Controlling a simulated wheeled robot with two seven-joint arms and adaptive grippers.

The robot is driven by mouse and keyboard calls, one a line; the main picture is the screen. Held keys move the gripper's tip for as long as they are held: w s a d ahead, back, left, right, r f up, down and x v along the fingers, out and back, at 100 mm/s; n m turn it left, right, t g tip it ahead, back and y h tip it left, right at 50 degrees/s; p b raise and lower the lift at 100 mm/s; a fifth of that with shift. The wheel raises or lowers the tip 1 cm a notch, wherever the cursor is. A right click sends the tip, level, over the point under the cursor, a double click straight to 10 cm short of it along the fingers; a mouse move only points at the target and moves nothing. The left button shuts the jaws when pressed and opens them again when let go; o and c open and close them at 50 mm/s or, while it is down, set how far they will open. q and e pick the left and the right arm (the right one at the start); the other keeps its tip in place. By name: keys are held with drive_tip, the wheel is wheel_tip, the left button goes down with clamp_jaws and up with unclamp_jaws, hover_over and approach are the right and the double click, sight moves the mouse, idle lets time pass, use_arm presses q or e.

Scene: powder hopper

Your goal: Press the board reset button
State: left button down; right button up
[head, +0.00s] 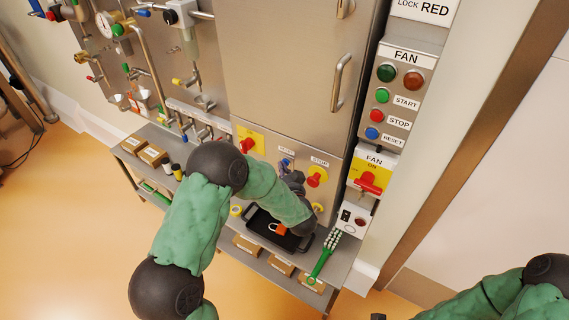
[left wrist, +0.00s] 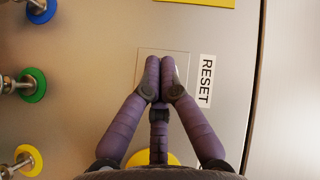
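The board's RESET label (left wrist: 206,80) is on the steel panel in the left wrist view, beside a square clear plate or cover (left wrist: 182,58). My left gripper (left wrist: 160,62) has its fingertips together in front of that square. The fingers hide its middle, so I cannot see the button's face there or tell whether they touch it. In the head view my left gripper (head: 296,184) is by the small RESET label (head: 287,154) on the lower cabinet, left of the STOP knob (head: 317,177). My right arm shows at the lower right; its gripper is out of frame.
A separate FAN panel (head: 402,75) at the right has its own blue RESET button (head: 372,133). Coloured knobs (left wrist: 32,85) line the wrist view's left side.

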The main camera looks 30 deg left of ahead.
use_arm(q)
drive_tip(key=shift+s, duration=0.15)
drive_tip(key=shift+s+p, duration=0.3)
drive_tip(key=shift+s, duration=0.3)
drive_tip(key=s, duration=0.1)
drive_tip(key=s+p, duration=0.1)
drive_tip(key=s, duration=0.3)
drive_tip(key=shift+a, duration=0.25)
idle(0.3)
idle(0.7)
